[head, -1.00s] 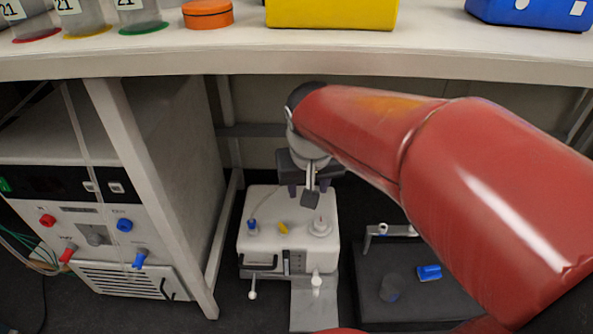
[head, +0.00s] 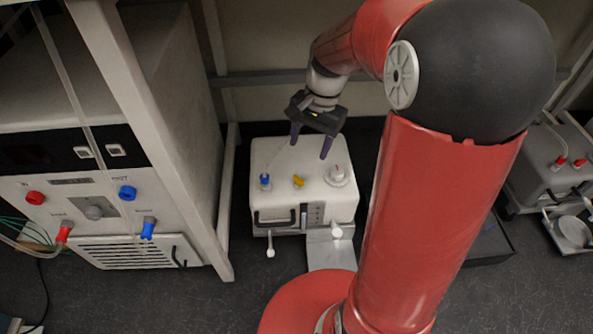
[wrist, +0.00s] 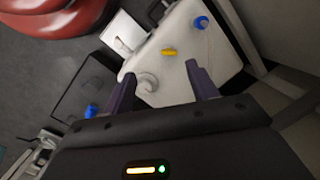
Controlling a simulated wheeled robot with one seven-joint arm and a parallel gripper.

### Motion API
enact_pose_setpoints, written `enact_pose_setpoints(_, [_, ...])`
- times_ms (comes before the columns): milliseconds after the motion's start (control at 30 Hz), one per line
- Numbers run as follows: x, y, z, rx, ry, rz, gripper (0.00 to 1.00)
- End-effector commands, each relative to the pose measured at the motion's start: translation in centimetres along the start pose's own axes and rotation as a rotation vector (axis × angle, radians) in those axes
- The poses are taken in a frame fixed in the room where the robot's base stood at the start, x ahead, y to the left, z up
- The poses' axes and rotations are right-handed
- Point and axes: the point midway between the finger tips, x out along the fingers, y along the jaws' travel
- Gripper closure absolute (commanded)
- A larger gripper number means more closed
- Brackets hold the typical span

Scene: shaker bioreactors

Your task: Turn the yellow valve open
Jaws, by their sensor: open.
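The yellow valve (head: 298,181) is a small handle on top of a white box-shaped unit (head: 315,207) on the floor under the bench. It stands between a blue fitting (head: 265,180) and a round white knob (head: 337,174). My gripper (head: 309,148) is open and empty above the back part of the unit, apart from the valve. In the wrist view the gripper (wrist: 161,83) has its two purple fingers spread, and the yellow valve (wrist: 169,52) shows beyond the fingertips, roughly between them in line.
A white cabinet with red and blue ports (head: 110,215) and a bench leg (head: 150,140) stand to the left. My red arm covers much of the right side. Another unit with red fittings (head: 560,165) stands at the far right.

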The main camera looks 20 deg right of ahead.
Motion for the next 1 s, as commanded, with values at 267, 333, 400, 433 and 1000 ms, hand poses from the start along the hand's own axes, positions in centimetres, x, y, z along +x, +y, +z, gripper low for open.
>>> enact_pose_setpoints(267, [4.0, -0.9, -3.3, 0.174, -0.131, 0.012, 0.42])
enact_pose_setpoints(333, [5.3, -1.1, -4.2, 0.226, -0.17, 0.016, 0.42])
enact_pose_setpoints(400, [6.2, -1.3, -4.9, 0.269, -0.2, 0.017, 0.42])
enact_pose_setpoints(433, [6.6, -1.3, -5.1, 0.283, -0.21, 0.018, 0.42])
enact_pose_setpoints(1000, [13.6, -1.5, -4.1, 0.314, -0.234, 0.021, 0.42])
